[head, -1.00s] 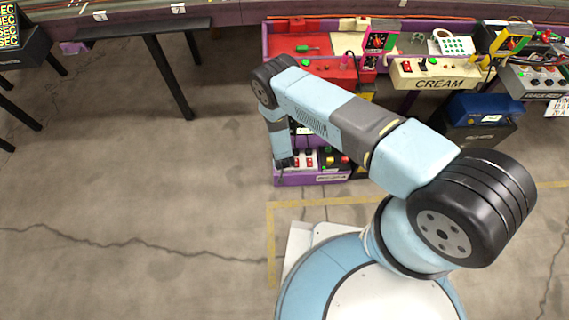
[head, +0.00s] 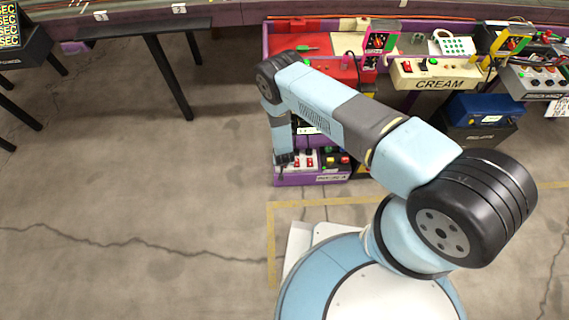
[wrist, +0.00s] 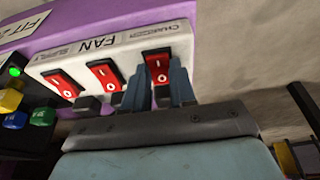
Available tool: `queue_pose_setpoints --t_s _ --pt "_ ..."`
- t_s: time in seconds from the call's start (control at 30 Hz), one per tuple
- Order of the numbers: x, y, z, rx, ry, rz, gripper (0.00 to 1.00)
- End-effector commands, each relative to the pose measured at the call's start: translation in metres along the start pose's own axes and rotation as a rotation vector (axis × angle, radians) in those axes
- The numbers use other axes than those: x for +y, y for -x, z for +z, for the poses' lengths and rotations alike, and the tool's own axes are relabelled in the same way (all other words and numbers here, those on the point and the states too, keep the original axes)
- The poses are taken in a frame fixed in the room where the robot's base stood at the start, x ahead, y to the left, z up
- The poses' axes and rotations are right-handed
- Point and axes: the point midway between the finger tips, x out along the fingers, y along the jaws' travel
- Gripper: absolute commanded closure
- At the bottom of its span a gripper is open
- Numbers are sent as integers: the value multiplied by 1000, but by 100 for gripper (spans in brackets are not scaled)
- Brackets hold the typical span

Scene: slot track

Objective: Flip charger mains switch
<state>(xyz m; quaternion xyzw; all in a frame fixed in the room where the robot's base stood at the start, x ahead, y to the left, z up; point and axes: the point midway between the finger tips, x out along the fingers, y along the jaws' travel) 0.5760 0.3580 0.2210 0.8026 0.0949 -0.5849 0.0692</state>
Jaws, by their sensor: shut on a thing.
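The charger mains switch (wrist: 158,64) is a red rocker marked I and O, at the right end of a white panel (wrist: 128,48) with an upside-down CHARGER label, in the wrist view. My gripper (wrist: 160,76) has one grey-blue finger on each side of this switch and is shut on it. A dark piece shows between the fingers below the rocker. In the head view my gripper (head: 284,160) is down at the left end of the purple-edged unit (head: 322,179) and hides the charger switch there.
Two more red rockers, the fan switch (wrist: 104,74) and the leftmost switch (wrist: 61,83), sit left on the same panel, with black plugs below. Coloured buttons (wrist: 14,120) are further left. The floor (head: 140,200) left of the unit is clear.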

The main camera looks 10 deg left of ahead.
Motion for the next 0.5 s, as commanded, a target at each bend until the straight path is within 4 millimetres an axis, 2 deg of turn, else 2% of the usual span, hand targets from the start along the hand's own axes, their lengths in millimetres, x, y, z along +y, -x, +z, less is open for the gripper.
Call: queue_pose_setpoints --t_s 0.23,0.5 --pt "1 0 -5 -110 -1 0 100" --pt "1 0 -5 -136 -1 0 100"
